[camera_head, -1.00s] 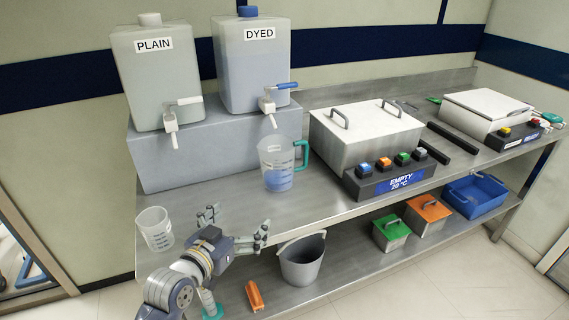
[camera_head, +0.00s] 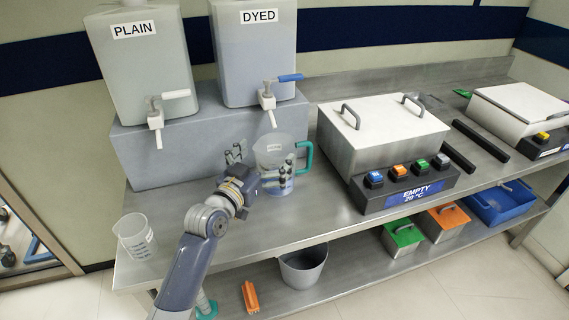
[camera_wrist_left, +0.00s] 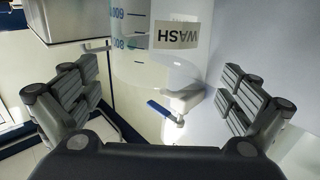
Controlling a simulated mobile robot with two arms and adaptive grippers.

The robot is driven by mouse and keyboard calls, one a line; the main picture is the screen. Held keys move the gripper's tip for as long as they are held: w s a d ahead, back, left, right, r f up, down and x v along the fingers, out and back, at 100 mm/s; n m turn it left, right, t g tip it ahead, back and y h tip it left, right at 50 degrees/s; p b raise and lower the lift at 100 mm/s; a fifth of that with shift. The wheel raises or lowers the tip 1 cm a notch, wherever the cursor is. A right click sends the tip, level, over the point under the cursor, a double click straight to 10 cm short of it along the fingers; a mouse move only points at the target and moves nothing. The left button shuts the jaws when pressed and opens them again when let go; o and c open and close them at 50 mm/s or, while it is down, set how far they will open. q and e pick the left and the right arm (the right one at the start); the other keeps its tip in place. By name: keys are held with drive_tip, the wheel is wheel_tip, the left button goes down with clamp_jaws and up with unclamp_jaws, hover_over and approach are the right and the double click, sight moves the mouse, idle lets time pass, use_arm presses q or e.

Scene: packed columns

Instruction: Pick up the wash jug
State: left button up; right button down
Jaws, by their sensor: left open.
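The wash jug (camera_head: 275,148) is a clear jug with a teal handle (camera_head: 306,158) and some blue liquid low inside. It stands on the upper bench in front of the dyed tank. In the left wrist view its wall (camera_wrist_left: 135,65) shows a WASH label and blue volume marks. My left gripper (camera_head: 263,162) is open at the jug, with one finger at its left and the other across its front. In the left wrist view the jug lies ahead, between the spread fingers (camera_wrist_left: 160,95); I cannot tell whether they touch it. My right gripper is not in view.
The plain tank (camera_head: 140,70) and dyed tank (camera_head: 255,55) stand behind on a grey block, with taps hanging near the jug. A clear beaker (camera_head: 135,236) stands at the left front. A lidded bath (camera_head: 375,135) is to the right.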

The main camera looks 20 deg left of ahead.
sight(285, 136)
use_arm(q)
drive_tip(key=shift+w+d, duration=0.15)
drive_tip(key=shift+w, duration=0.5)
drive_tip(key=w, duration=0.1)
drive_tip(key=w+p, duration=0.1)
drive_tip(key=w+d, duration=0.1)
drive_tip(key=w, duration=0.1)
drive_tip(key=shift+f, duration=0.25)
drive_tip(key=shift+w+d, duration=0.1)
drive_tip(key=shift+w, duration=0.2)
drive_tip(key=shift+w+f, duration=0.1)
drive_tip(key=shift+w, duration=0.05)
drive_tip(key=shift+c, duration=1.3)
drive_tip(key=c, duration=1.3)
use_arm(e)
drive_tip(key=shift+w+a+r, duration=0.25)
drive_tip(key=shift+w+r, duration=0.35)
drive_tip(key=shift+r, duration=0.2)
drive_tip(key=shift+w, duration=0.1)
use_arm(q)
drive_tip(key=shift+r+p, duration=0.25)
drive_tip(key=shift+p, duration=0.1)
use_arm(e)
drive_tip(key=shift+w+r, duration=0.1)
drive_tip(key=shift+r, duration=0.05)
